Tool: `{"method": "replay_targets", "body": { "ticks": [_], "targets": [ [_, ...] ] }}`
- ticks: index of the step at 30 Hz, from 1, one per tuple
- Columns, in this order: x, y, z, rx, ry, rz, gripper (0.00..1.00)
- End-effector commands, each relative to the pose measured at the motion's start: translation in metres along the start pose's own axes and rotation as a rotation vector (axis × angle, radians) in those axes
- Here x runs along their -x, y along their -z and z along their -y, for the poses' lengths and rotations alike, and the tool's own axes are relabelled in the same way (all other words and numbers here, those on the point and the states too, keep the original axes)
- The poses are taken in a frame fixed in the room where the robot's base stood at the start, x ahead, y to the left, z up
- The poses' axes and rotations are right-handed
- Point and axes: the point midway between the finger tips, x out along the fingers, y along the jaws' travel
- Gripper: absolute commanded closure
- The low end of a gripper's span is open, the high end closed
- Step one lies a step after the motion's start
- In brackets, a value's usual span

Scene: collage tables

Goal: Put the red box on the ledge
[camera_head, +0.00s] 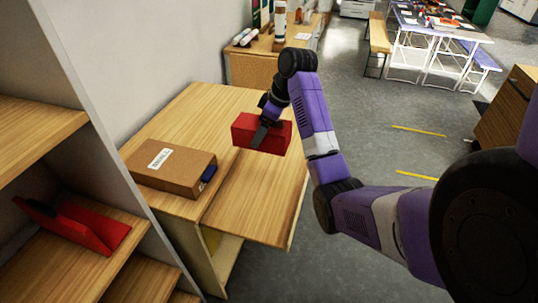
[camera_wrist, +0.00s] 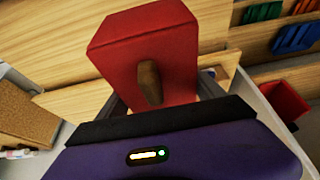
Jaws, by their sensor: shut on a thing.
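The red box (camera_head: 250,132) is held in my gripper (camera_head: 266,131) above the wooden desk (camera_head: 195,112) in the head view. A dark finger lies across its near face. In the wrist view the red box (camera_wrist: 125,45) fills the upper middle, with a brown knob-like part (camera_wrist: 148,80) facing the camera. My gripper (camera_wrist: 160,100) is shut on it, its fingers partly hidden. The desk has a step along its front, with a lower wooden surface (camera_head: 255,200) below the box. I cannot tell which surface is meant by the ledge.
A shelf unit (camera_head: 60,130) at left holds another red object (camera_head: 75,225). Open floor (camera_head: 350,120) lies right of the desk.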

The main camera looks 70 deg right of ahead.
Motion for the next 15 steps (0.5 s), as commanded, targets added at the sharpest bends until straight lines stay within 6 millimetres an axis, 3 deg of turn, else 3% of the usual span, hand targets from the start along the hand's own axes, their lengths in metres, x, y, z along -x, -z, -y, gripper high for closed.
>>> {"method": "replay_targets", "body": {
  "ticks": [4, 15],
  "targets": [
    [-0.012, -0.009, -0.003, 0.003, 0.003, -0.001, 0.66],
    [-0.081, -0.038, -0.002, 0.0, 0.004, 0.001, 0.66]
  ]
}}
